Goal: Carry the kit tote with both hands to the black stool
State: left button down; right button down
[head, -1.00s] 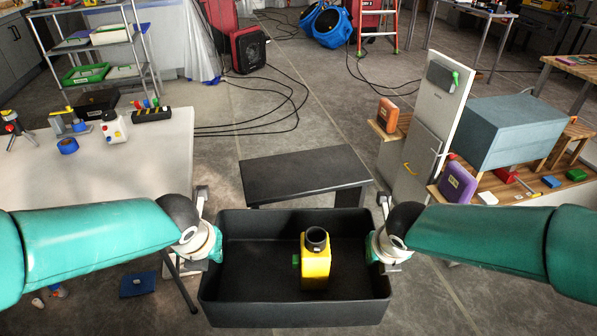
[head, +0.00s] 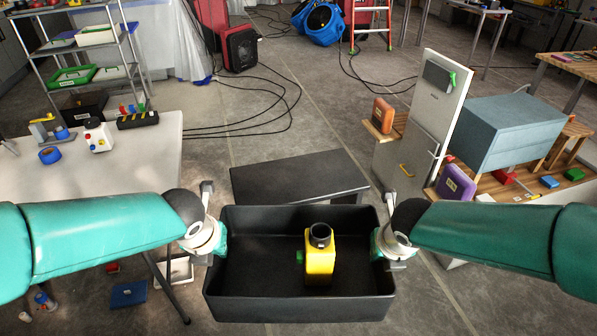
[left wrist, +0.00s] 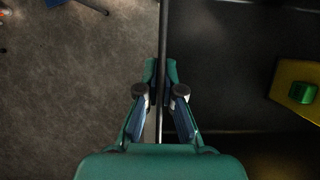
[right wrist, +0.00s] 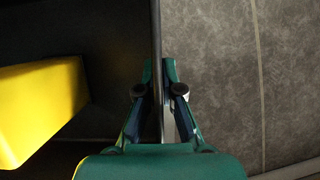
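The kit tote (head: 300,308) is a black open box held level in front of me, with a yellow item (head: 319,262) standing inside it. My left gripper (head: 214,246) is at the tote's left wall; in the left wrist view its fingers (left wrist: 160,95) are closed on the thin wall. My right gripper (head: 384,247) is at the right wall; in the right wrist view its fingers (right wrist: 160,92) are closed on that wall. The black stool (head: 300,175) is just beyond the tote's far wall. The tote hides its near part.
A white table (head: 60,205) with tools stands on the left. A white cabinet (head: 432,115) and a wooden bench (head: 560,178) with a blue-grey box (head: 520,130) stand on the right. Cables (head: 270,110) lie on the floor beyond the stool.

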aim_at(297, 177)
jog(key=i, duration=1.45)
jog(key=u, duration=0.05)
